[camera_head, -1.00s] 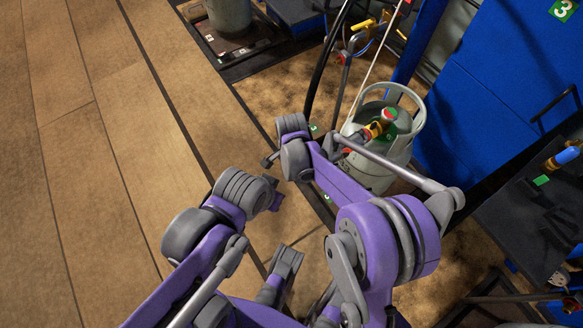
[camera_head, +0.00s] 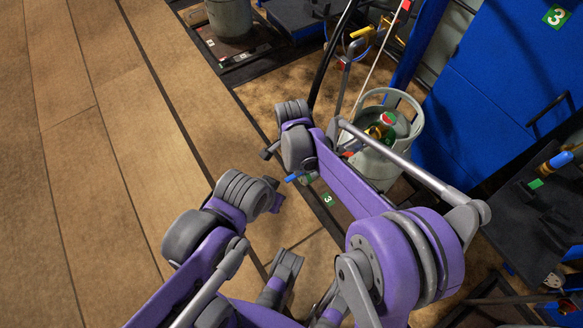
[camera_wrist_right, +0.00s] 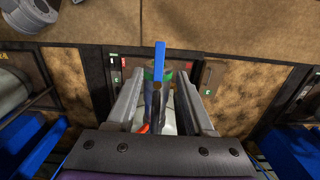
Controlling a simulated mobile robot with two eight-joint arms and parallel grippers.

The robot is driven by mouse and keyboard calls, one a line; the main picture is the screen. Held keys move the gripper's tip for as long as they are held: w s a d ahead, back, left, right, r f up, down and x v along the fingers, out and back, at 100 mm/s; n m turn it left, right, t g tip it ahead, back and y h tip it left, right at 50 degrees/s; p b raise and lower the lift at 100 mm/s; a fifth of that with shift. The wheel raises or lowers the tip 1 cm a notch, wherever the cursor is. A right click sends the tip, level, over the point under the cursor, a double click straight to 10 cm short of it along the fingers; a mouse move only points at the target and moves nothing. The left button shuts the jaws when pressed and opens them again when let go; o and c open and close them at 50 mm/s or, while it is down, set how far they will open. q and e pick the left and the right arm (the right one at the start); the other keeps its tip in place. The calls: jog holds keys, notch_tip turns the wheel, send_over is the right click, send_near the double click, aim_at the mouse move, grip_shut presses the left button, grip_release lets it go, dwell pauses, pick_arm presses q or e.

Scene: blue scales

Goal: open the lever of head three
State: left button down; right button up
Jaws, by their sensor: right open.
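In the right wrist view a blue lever handle (camera_wrist_right: 160,62) stands upright between the fingertips of my right gripper (camera_wrist_right: 158,82). The fingers are open, one on each side of it; I cannot tell whether either touches it. In the head view a small blue handle (camera_head: 297,178) shows just below my right wrist, beside a green tag with a 3 (camera_head: 328,199). My right fingers are hidden there behind the wrist. My left arm ends at the lower middle; its fingers cannot be made out.
A pale gas cylinder (camera_head: 380,160) stands beyond my right forearm. A blue panel (camera_head: 500,85) with a green 3 sign (camera_head: 557,16) is behind it. A blue-handled valve (camera_head: 555,160) is at the right. The brown floor (camera_head: 100,150) at the left is clear.

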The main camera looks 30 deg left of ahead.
pick_arm(q)
jog(key=shift+r, duration=0.4)
pick_arm(e)
jog(key=shift+r, duration=1.75)
jog(key=s+d+r+n+t, duration=0.1)
jog(key=d+r, duration=0.3)
jog(key=d, duration=0.7)
jog(key=d+r+n+t, duration=0.15)
jog(key=d+r, duration=0.25)
jog(key=d, duration=0.7)
jog(key=s+d+f+n+t, duration=0.15)
jog(key=s+d+n, duration=0.25)
jog(key=s+d, duration=1.15)
pick_arm(q)
notch_tip(320, 180, up, 17)
jog(key=w+p, duration=0.2)
jog(key=p, duration=1.3)
jog(key=shift+t+p, duration=0.4)
pick_arm(e)
jog(key=w+r, duration=0.2)
jog(key=r, duration=0.7)
jog(key=w+d+r+t, duration=0.1)
jog(key=w+r, duration=0.1)
jog(key=r, duration=0.6)
jog(key=shift+r, duration=0.4)
